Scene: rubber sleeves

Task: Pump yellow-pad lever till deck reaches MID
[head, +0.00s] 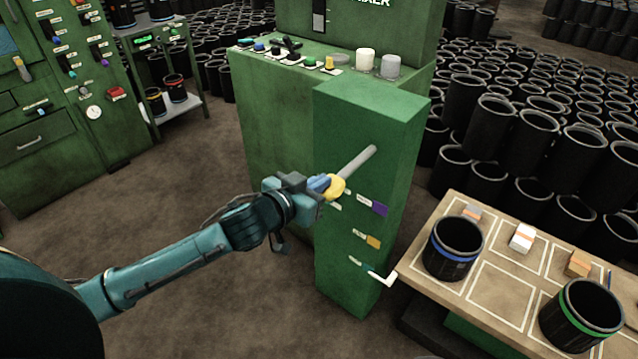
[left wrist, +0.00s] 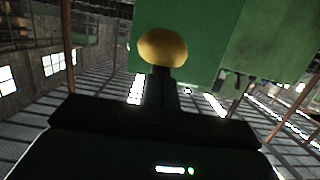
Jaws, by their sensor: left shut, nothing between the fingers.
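The yellow pad (head: 337,188) sits at the near end of a grey lever rod (head: 357,161) that slants up and right across the face of the green cabinet (head: 345,240). My left gripper (head: 319,184) is shut and empty, with its tips at the pad's left side. They look touching or very close; I cannot tell which. In the left wrist view, the yellow pad (left wrist: 163,48) is just beyond the dark fingers (left wrist: 161,88). The deck cannot be made out for certain, and no MID mark is readable. My right gripper is out of view.
Purple (head: 379,209) and orange (head: 373,242) plates with small tags are on the cabinet. A white bent handle (head: 385,278) sticks out below them. A worktable (head: 498,290) with black sleeves stands at right. Open floor lies at left.

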